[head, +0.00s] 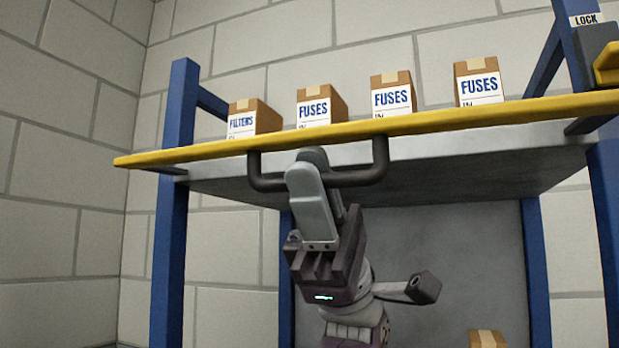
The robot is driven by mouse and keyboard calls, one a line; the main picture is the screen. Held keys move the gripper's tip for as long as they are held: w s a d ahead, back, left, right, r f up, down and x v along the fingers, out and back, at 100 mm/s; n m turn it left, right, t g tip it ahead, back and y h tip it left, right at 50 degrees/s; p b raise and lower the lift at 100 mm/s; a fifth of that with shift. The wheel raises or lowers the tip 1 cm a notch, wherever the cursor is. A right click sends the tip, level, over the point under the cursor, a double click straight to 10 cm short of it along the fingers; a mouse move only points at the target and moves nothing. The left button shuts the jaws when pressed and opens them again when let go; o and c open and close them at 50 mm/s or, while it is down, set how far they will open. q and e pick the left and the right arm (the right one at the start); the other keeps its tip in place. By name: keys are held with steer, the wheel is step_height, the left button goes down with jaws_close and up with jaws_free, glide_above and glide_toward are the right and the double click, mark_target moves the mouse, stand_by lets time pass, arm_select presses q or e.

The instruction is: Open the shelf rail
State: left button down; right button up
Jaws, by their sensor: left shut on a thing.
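The yellow shelf rail (222,149) runs along the front edge of a grey shelf between blue posts. A dark U-shaped handle (382,165) hangs below the rail. My left gripper (316,170) reaches up from below and is shut on the handle's lower bar, left of its middle. Its fingers hide part of the bar. At the upper right, a label reading LOCK (585,19) is on the right post, above a dark block with a yellow piece (607,62). My right gripper is not in view.
A box marked FILTERS (252,117) and boxes marked FUSES (320,107) stand on the shelf behind the rail. Blue posts (171,215) rise at both sides. Another carton (487,339) shows at the bottom edge. A block wall is behind.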

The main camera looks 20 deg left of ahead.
arm_select(q)
steer(key=shift+w+f, duration=0.2)
steer(key=shift+f, duration=0.1)
stand_by(0.4)
